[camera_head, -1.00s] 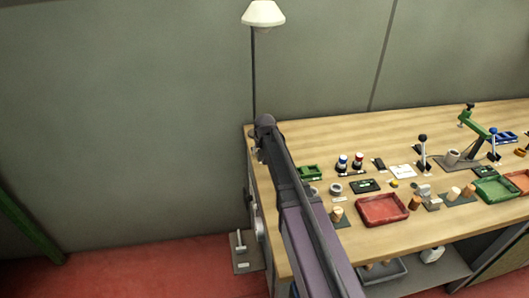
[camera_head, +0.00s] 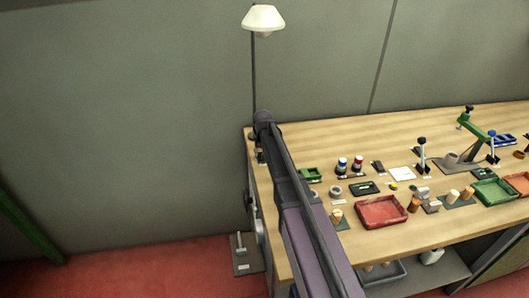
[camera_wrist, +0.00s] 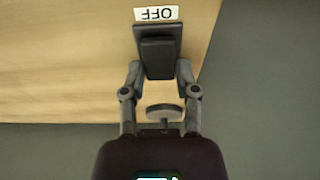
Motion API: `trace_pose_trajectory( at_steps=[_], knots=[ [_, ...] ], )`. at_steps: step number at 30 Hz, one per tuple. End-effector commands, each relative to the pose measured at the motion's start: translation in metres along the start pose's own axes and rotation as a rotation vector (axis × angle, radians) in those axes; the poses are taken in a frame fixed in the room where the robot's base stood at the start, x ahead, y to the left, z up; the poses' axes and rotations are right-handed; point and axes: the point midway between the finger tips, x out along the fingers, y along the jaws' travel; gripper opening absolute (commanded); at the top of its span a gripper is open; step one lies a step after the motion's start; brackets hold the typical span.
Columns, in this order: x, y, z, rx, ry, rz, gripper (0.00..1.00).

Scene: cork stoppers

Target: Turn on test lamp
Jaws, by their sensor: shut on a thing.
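The lamp (camera_head: 263,19) has a white shade on a thin dark pole at the bench's back left corner. I cannot tell from the shade whether it is lit. In the wrist view a dark block-shaped switch (camera_wrist: 160,43) lies on the wooden bench top beside a white label (camera_wrist: 156,14) that reads OFF, upside down. My gripper (camera_wrist: 160,70) has its fingers on both sides of the switch's near end, shut on it. In the head view my arm hides most of the gripper and the switch.
A red tray (camera_head: 381,212), a green tray (camera_head: 494,192) and several small bench items stand right of my arm. The wooden bench (camera_head: 330,135) is bare behind them. A grey disc (camera_wrist: 164,113) shows between the finger links.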

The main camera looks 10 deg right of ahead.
Motion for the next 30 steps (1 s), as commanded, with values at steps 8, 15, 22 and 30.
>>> trace_pose_trajectory(
  at_steps=[8,15,22,30],
  knots=[
    [0.0027,0.0,-0.006,0.0,-0.164,0.0,0.0],
    [0.0027,0.0001,-0.0039,0.0,-0.233,-0.001,0.0],
    [0.0025,0.0002,-0.0031,0.0,-0.234,-0.001,0.0],
    [0.0024,0.0004,-0.0035,0.0,-0.232,-0.001,0.74]
  ],
)
